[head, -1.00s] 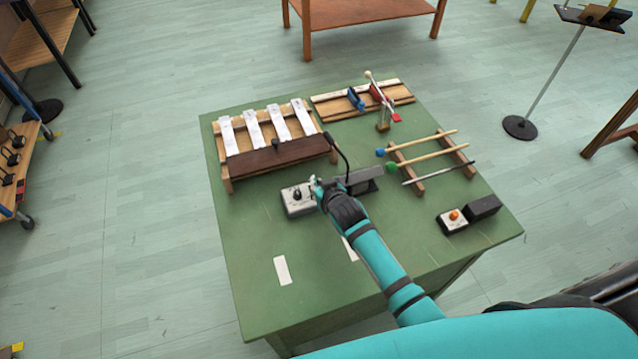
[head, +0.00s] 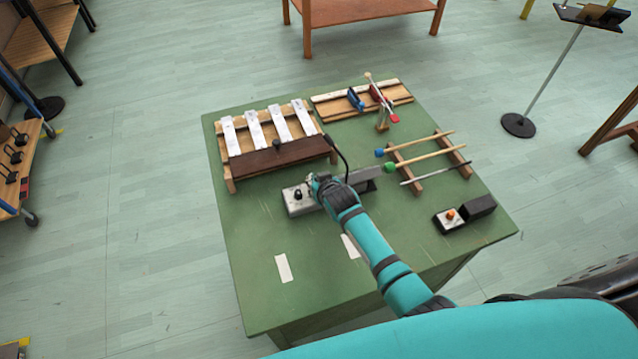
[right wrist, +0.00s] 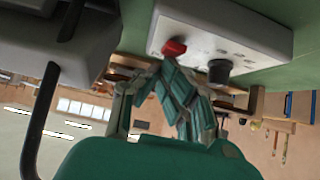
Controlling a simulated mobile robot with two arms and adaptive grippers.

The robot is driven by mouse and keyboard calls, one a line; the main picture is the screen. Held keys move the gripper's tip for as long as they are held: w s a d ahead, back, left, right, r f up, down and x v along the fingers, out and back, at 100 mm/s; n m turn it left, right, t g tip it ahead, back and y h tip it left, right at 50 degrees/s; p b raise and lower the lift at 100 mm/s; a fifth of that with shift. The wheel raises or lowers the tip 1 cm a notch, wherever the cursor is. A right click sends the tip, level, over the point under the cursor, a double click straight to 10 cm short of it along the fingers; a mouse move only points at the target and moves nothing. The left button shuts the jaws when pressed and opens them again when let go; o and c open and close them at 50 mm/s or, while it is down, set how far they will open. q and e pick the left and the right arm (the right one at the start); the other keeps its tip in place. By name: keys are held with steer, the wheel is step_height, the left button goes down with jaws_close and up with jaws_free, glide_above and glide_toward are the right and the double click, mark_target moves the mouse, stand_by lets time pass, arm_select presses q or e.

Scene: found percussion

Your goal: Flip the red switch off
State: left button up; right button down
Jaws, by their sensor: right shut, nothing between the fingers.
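The red switch (right wrist: 174,46) is a small red rocker on a pale control box (right wrist: 225,30), beside a black knob (right wrist: 219,70), in the right wrist view. In the head view the box (head: 292,207) sits on the green table with its knob showing. The red switch is hidden there behind my right gripper. My right gripper (head: 312,180) is shut and empty, over the box. In the right wrist view its fingertips (right wrist: 172,66) are right by the red switch; I cannot tell whether they touch it. My left gripper is not in view.
On the green table (head: 310,265) stand a xylophone-like bar rack (head: 275,158), mallets on a wooden rack (head: 422,152), a dark box with an orange button (head: 450,214) and a board with clips (head: 400,92). A cable arches behind my gripper. The table's front left is mostly clear.

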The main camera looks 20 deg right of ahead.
steer(key=shift+s+f, duration=0.25)
steer(key=shift+f, duration=0.05)
steer(key=shift+s+f+p, duration=0.25)
steer(key=shift+s+p, duration=0.3)
steer(key=shift+s, duration=0.2)
steer(key=r+p, duration=0.2)
steer(key=w+r+p, duration=0.1)
steer(key=r, duration=0.2)
steer(key=shift+w+r+p, duration=0.15)
steer(key=shift+r+p, duration=0.2)
steer(key=shift+p, duration=0.05)
steer(key=s+r+b, duration=0.1)
steer(key=s+r, duration=0.4)
steer(key=r, duration=0.3)
steer(key=shift+d+f, duration=0.1)
